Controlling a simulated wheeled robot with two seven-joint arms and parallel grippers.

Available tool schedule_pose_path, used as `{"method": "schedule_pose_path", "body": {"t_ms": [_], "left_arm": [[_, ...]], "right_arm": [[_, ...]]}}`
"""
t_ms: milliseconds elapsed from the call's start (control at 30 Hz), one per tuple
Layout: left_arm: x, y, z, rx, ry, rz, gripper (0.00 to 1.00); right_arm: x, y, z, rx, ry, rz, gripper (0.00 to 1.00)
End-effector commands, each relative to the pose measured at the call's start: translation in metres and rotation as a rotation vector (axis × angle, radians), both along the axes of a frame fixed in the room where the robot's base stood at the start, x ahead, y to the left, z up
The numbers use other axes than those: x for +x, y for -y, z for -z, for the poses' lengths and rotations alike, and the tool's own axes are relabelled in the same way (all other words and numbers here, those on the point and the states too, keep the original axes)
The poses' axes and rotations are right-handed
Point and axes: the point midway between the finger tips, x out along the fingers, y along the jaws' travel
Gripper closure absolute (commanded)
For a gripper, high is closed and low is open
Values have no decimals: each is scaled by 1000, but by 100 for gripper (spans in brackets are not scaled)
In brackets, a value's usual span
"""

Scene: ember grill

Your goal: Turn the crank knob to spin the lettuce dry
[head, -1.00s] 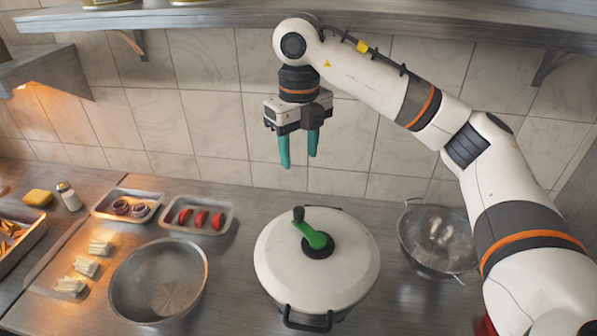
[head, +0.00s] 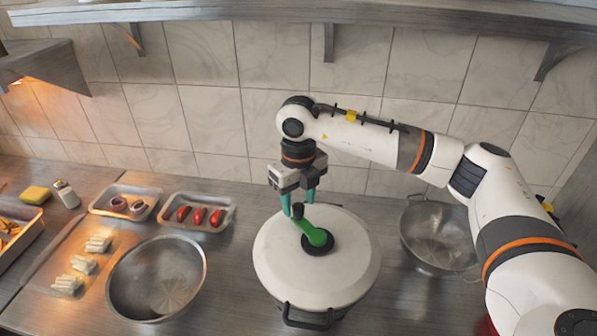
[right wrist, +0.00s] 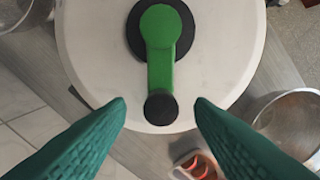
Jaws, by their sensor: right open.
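The salad spinner (head: 285,262) is a wide pot with a white lid and black side handles, standing on the steel counter. On its lid a green crank (head: 314,234) runs from a black hub to a dark knob (head: 298,212) at its end. The crank points to the back left. My right gripper (head: 298,206) is open, its teal fingers pointing down at the knob. In the right wrist view the knob (right wrist: 161,108) lies between the two fingertips, with a gap on each side. No lettuce shows; the lid hides the inside. My left gripper is not in view.
An empty steel bowl (head: 118,290) stands left of the spinner and a colander (head: 412,253) right of it. Trays of red slices (head: 168,222) and onion (head: 97,210) lie at the back left. A shelf (head: 400,12) runs overhead.

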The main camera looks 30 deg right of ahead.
Motion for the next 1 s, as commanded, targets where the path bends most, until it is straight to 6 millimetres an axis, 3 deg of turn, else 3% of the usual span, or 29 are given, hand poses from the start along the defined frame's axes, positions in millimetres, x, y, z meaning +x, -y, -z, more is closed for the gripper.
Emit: {"method": "schedule_pose_path", "body": {"t_ms": [200, 533, 567, 833, 1000], "left_arm": [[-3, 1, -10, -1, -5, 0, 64], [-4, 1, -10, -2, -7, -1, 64], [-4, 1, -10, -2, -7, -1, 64], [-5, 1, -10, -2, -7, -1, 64], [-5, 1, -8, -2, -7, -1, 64]], "right_arm": [[0, 0, 21, 0, -2, 0, 52], [0, 0, 26, 0, 0, -1, 52], [0, 0, 26, 0, 0, -1, 53], [0, 0, 25, 0, 0, 0, 97], [0, 4, 26, 0, 0, 1, 97]]}}
